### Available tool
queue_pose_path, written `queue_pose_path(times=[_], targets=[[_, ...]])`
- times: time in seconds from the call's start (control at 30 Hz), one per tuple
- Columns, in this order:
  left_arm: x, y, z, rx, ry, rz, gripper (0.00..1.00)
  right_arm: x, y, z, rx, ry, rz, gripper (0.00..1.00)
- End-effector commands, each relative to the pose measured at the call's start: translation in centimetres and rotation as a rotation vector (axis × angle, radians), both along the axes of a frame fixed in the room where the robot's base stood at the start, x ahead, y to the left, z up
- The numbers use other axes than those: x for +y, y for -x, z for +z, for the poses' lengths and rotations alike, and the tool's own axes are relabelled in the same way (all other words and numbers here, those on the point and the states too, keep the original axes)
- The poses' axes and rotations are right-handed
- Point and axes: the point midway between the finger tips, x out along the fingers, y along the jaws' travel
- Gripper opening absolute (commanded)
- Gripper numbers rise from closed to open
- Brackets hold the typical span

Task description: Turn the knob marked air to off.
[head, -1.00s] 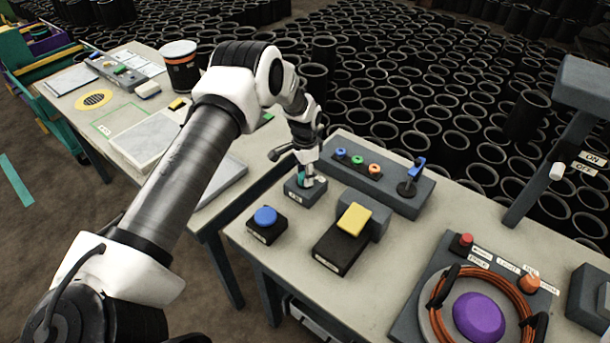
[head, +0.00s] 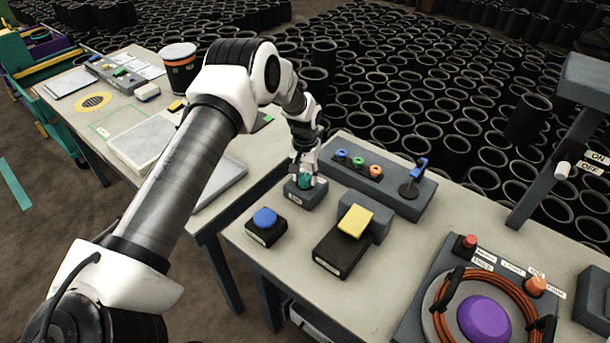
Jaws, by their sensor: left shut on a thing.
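A teal knob (head: 305,181) sits on a small grey box (head: 303,197) near the left end of the right-hand table. The box has a small label on its front, too small to read. My left gripper (head: 304,175) points down at the knob from above and is shut on it. The fingers hide much of the knob, so I cannot tell which way it points. My right gripper is not in view.
A blue button box (head: 265,230) and a yellow-topped pedal (head: 345,240) stand in front. Behind is a grey panel (head: 395,195) with coloured knobs and a blue lever. A coiled orange hose (head: 447,290) surrounds a purple dome at the right.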

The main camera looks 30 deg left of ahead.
Motion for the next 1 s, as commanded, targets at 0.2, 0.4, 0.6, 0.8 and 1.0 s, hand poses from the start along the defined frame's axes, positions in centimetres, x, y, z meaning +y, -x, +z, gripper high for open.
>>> queue_pose_path(times=[0.2, 0.4, 0.6, 0.8, 1.0], targets=[[-0.07, 0.28, -0.3, 0.009, 0.001, 0.055, 0.06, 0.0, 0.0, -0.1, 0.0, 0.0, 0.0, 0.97], [-0.07, 0.29, -0.3, 0.009, 0.002, 0.068, 0.06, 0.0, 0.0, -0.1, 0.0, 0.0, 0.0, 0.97], [-0.07, 0.3, -0.31, 0.009, 0.002, 0.067, 0.06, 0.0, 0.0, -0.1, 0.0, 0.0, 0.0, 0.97], [-0.06, 0.22, -0.24, 0.007, 0.002, 0.066, 0.67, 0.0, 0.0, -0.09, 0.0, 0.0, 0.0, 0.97], [-0.03, 0.13, -0.11, 0.004, 0.001, 0.066, 0.67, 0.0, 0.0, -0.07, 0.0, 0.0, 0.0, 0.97]])
